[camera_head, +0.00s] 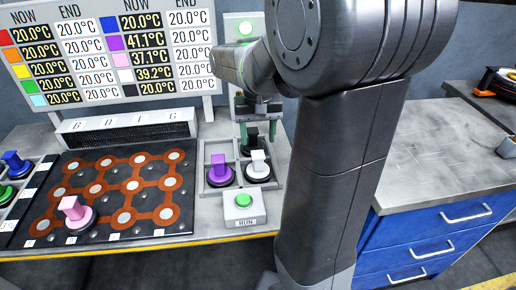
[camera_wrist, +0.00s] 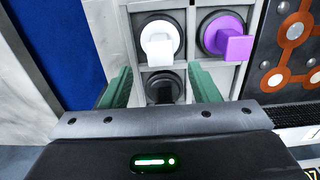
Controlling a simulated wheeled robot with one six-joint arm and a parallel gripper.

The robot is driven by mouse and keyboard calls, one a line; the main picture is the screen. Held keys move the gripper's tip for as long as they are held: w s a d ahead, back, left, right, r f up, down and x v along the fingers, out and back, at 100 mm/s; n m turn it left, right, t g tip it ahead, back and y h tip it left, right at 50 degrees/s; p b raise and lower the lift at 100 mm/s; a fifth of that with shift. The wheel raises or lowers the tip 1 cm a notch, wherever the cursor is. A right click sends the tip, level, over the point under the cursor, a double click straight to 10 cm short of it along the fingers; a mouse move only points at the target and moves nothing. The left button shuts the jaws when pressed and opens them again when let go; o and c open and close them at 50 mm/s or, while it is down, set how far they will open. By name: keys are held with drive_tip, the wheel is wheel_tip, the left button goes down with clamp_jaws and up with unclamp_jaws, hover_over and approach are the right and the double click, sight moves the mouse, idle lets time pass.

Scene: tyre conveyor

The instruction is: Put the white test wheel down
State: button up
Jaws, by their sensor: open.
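The white test wheel (camera_head: 258,158), a white block on a round black base, sits upright in the front right compartment of a grey tray (camera_head: 230,188). In the wrist view the white test wheel (camera_wrist: 158,42) shows just beyond my fingertips, with nothing gripping it. My gripper (camera_head: 259,130) is open above the tray's back right compartment. In the wrist view its green fingers (camera_wrist: 160,72) stand apart on both sides of a black wheel (camera_wrist: 163,88), with no contact visible. The purple wheel (camera_head: 220,168) sits left of the white one and also shows in the wrist view (camera_wrist: 228,42).
A green-button RUN box (camera_head: 243,210) stands in front of the tray. A dark board with orange rings (camera_head: 110,190) lies to the left, with a pink wheel (camera_head: 75,212) on it. A temperature panel (camera_head: 110,50) stands behind. The grey worktop at right (camera_head: 450,140) is mostly clear.

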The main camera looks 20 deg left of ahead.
drive_tip(key=shift+r, duration=1.3)
